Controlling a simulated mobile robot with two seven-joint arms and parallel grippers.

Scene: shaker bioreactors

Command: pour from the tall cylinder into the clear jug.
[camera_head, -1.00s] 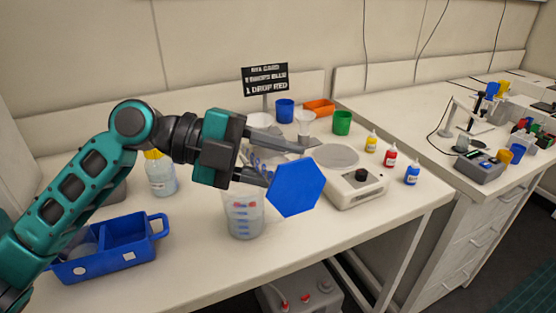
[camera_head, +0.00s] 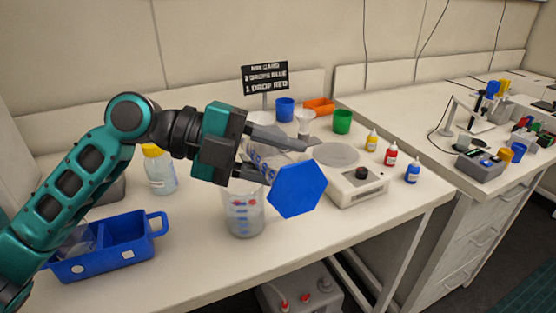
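The tall cylinder shows mainly as its blue hexagonal base (camera_head: 298,190), which faces me. Its clear body with blue marks (camera_head: 262,162) is tipped over and runs back from the base between the fingers of my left gripper (camera_head: 277,158). My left gripper is shut on it, above the bench. The cylinder's mouth is hidden behind the gripper, and I cannot tell whether liquid is flowing. The clear jug (camera_head: 243,219), with red and blue marks, stands upright on the bench below the gripper and base. Part of its rim is covered. My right gripper is not in view.
A blue divided caddy (camera_head: 137,237) and a yellow-capped bottle (camera_head: 160,172) stand left. A white scale (camera_head: 357,187), dropper bottles (camera_head: 389,155), blue cup (camera_head: 285,109), green cup (camera_head: 342,121) and sign (camera_head: 265,77) stand behind and right. The bench front is clear.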

